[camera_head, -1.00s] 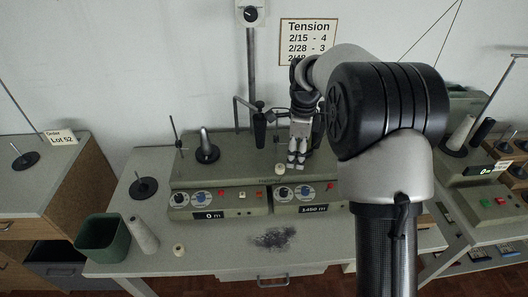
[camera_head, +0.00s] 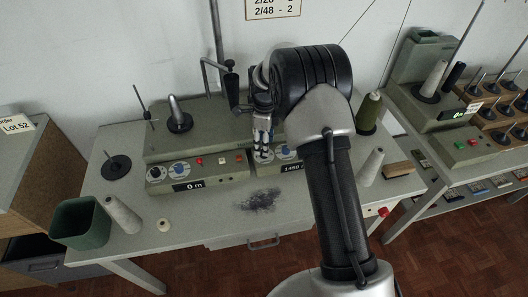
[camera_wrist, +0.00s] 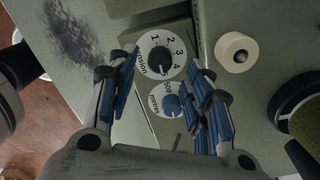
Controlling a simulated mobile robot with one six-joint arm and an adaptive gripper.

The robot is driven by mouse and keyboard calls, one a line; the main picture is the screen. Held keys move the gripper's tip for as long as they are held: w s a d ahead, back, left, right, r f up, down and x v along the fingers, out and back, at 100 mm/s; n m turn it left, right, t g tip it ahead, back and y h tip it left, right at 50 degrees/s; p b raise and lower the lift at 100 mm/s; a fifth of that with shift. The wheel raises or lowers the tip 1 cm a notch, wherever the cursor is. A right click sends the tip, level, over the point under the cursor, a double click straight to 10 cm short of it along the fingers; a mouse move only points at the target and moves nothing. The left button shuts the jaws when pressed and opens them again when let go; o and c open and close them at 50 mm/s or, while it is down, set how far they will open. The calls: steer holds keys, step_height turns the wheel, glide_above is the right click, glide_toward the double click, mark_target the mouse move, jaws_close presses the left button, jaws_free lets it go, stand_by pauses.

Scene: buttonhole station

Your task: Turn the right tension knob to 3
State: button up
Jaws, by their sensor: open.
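The right tension knob (camera_wrist: 160,60) is a black knob on a white dial marked with numbers and "tension" in the wrist view. Its pale mark seems to point near the 5, at the dial's lower right. A blue knob (camera_wrist: 172,104) on a white "500 metres" dial sits just below it. My gripper (camera_wrist: 163,62) is open, with one blue-padded finger on each side of the dials and nothing visibly held. I cannot tell whether the fingers touch the panel. In the head view my gripper (camera_head: 263,152) is over the right unit's dials, hiding part of them.
The left unit (camera_head: 198,172) reads 0 m; the right unit's display (camera_head: 292,168) is partly covered by my arm. A green bin (camera_head: 80,224) and a white cone (camera_head: 122,215) stand at the front left.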

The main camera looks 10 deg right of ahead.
steer(key=shift+f+b, duration=0.4)
steer(key=shift+f, duration=1.5)
steer(key=shift+c, duration=0.3)
steer(key=c, duration=1)
